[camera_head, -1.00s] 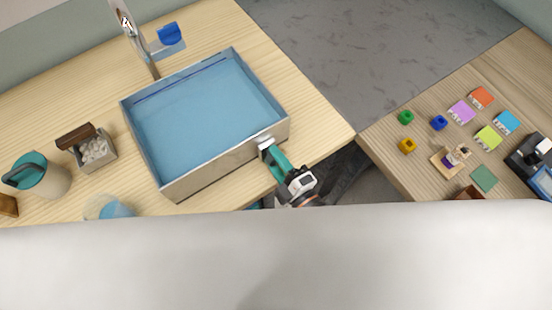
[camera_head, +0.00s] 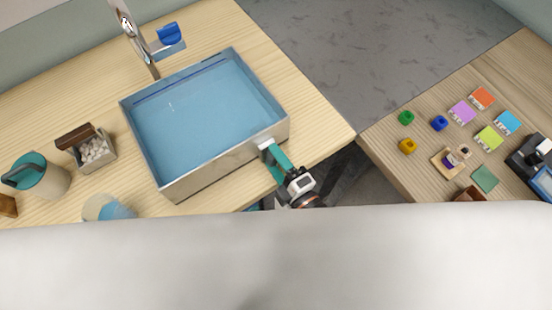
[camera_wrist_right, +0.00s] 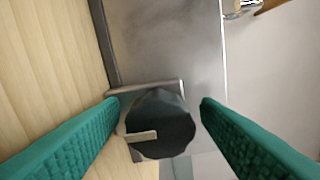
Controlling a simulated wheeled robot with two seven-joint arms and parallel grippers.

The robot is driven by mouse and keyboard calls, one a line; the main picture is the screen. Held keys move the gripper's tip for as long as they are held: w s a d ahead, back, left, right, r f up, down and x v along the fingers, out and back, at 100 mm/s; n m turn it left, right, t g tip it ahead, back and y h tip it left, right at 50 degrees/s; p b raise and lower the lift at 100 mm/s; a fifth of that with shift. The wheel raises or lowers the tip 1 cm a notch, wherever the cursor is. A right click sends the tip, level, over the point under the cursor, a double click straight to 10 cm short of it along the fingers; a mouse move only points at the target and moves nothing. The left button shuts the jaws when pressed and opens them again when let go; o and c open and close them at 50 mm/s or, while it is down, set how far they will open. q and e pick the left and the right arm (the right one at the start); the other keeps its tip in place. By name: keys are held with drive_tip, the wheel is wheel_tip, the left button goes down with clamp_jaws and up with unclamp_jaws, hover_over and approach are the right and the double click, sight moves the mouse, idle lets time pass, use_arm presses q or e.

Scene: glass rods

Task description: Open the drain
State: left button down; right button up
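The metal sink (camera_head: 177,189) is set at the table's edge and holds blue water (camera_head: 205,108); the drain itself cannot be made out. In the right wrist view a dark round knob (camera_wrist_right: 165,124) with a pale bar mark sits by the sink's metal wall (camera_wrist_right: 165,45). My right gripper (camera_head: 268,150) is at the sink's front right side. In the wrist view its green fingers (camera_wrist_right: 160,105) are spread on either side of the knob, with a gap at the right finger; contact at the left finger is unclear. My left gripper is not in view.
A faucet (camera_head: 133,35) with a blue handle (camera_head: 169,34) stands behind the sink. A pitcher (camera_head: 48,180), a box of pale stones (camera_head: 98,150) and a glass cup (camera_head: 103,208) stand left. Small blocks and cards lie on the right table (camera_head: 400,170). A pale surface hides the bottom.

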idle(0.5)
drive_tip(key=m+p, duration=0.1)
drive_tip(key=m, duration=1.3)
drive_tip(key=shift+d, duration=0.1)
drive_tip(key=m+b, duration=0.1)
drive_tip(key=m, duration=0.3)
drive_tip(key=shift+b, duration=0.3)
drive_tip(key=b+v, duration=0.2)
drive_tip(key=v, duration=1)
drive_tip(key=s+d+f+g+h, duration=0.1)
drive_tip(key=d+f+g+h, duration=0.1)
drive_tip(key=f, duration=0.7)
drive_tip(key=s+d+f+g+h+p, duration=0.1)
drive_tip(key=s+d+f+g+h, duration=0.1)
drive_tip(key=f, duration=0.8)
drive_tip(key=s+d+f+m+g+h+p, duration=0.1)
drive_tip(key=d+f, duration=0.4)
drive_tip(key=f, duration=0.5)
drive_tip(key=shift+s+g+h, duration=0.15)
drive_tip(key=shift+g+h, duration=0.55)
drive_tip(key=shift+g, duration=0.5)
